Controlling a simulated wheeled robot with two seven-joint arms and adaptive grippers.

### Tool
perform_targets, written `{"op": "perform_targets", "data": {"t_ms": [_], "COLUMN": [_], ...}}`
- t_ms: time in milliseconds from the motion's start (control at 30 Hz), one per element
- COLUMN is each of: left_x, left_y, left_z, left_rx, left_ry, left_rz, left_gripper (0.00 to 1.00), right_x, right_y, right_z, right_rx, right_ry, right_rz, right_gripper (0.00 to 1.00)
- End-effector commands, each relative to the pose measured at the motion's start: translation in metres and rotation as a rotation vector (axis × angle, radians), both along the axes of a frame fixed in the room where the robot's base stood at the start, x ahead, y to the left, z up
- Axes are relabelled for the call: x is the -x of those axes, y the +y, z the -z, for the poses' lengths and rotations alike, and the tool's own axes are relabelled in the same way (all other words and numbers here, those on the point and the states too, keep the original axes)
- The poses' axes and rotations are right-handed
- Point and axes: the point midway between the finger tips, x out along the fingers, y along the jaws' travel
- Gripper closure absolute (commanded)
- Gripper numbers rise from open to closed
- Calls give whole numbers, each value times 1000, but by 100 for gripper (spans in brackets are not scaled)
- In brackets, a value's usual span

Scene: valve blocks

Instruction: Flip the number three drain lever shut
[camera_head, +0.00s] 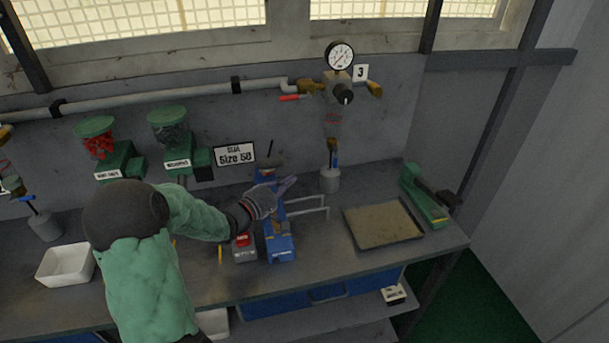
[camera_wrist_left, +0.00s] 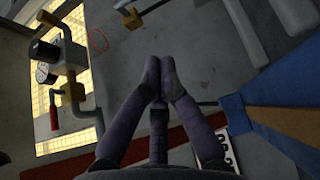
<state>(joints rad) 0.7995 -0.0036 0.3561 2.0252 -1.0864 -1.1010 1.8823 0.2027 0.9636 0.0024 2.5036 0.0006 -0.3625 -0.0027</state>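The number 3 tag (camera_head: 360,72) is beside a round gauge (camera_head: 340,55) on the wall at upper right in the head view. Below it, a small brass drain valve with a blue lever (camera_head: 334,159) sits above a grey cup (camera_head: 330,180). The lever looks roughly in line with the pipe; its exact angle is too small to tell. The brass drain fitting shows at the top of the left wrist view (camera_wrist_left: 131,18). My left gripper (camera_head: 292,181) is left of and lower than the drain, apart from it. Its fingertips (camera_wrist_left: 161,62) are together and empty. My right gripper is not in view.
A red-handled lever (camera_head: 290,97) and black knob (camera_head: 343,93) are on the assembly above. A blue bench device (camera_head: 279,245) stands under my left gripper. A brown-topped tray (camera_head: 382,224) and a green tool (camera_head: 424,196) are on the bench at right.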

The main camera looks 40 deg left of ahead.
Motion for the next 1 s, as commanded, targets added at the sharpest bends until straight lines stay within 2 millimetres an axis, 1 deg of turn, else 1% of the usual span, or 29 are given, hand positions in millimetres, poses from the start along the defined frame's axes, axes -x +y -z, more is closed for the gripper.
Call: {"op": "perform_targets", "data": {"t_ms": [200, 533, 600, 733, 833, 1000], "left_x": [-35, -95, -101, -109, -113, -116], "left_y": [-6, -13, -24, -35, -40, -43], "left_z": [3, 3, 3, 2, 1, 0], "left_rx": [0, -1, 1, 0, 0, 0], "left_ry": [-1, -1, -1, 0, 0, 0], "left_rz": [4, 3, 4, 2, 1, 0], "left_gripper": [100, 100, 100, 100, 100, 100], "right_x": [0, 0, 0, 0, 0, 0], "right_y": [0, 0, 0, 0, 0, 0], "right_z": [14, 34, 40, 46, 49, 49], "right_rx": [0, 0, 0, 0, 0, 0], "right_ry": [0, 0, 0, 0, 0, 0], "right_rz": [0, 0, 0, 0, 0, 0], "right_gripper": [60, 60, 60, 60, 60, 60]}}
